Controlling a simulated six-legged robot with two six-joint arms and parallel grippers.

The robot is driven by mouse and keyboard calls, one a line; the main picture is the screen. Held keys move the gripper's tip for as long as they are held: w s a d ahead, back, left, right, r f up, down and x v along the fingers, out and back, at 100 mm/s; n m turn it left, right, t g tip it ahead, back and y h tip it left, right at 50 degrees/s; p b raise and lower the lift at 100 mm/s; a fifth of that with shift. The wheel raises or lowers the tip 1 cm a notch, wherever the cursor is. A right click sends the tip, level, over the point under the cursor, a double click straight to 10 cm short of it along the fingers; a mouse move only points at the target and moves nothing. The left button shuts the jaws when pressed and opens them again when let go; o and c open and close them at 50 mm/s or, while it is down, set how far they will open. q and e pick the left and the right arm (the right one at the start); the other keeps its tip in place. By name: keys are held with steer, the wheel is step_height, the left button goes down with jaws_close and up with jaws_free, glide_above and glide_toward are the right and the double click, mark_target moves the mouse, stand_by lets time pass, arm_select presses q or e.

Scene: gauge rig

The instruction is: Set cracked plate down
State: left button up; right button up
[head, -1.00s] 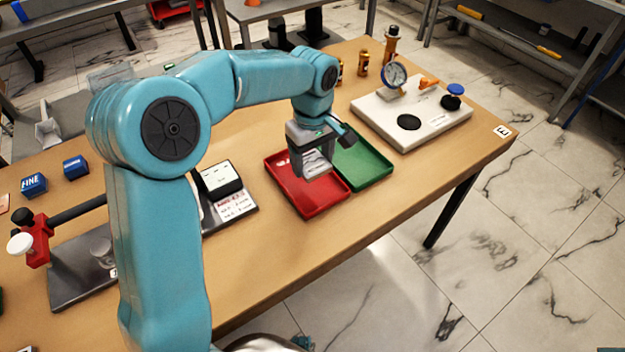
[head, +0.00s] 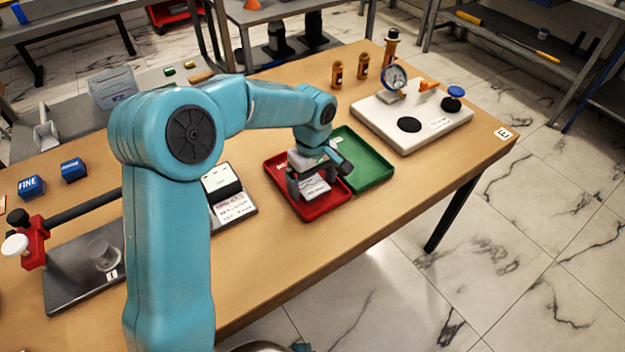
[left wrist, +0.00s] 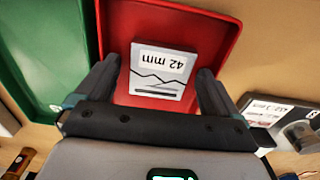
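The cracked plate (left wrist: 160,75) is a grey block with a "42 mm" label and a jagged crack line. It is in the red tray (left wrist: 225,45), apparently resting on its floor. It also shows under my gripper in the head view (head: 314,188). My left gripper (head: 309,182) is low over the red tray (head: 284,200). In the left wrist view, the fingers of my left gripper (left wrist: 160,85) stand on either side of the plate, spread wider than it, with a gap visible at the left. My right gripper is not in view.
A green tray (head: 372,172) adjoins the red one. A white base (head: 440,128) with a dial gauge (head: 396,78) stands at the far right, near several amber bottles. A label stand (head: 236,207) sits left of the red tray. Bare table lies in front of the trays.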

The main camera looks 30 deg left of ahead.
mark_target(312, 186)
arm_select(q)
steer(key=shift+r, duration=0.35)
step_height(312, 186, up, 12)
steer(key=p, duration=0.2)
steer(key=shift+f, duration=0.15)
stand_by(0.4)
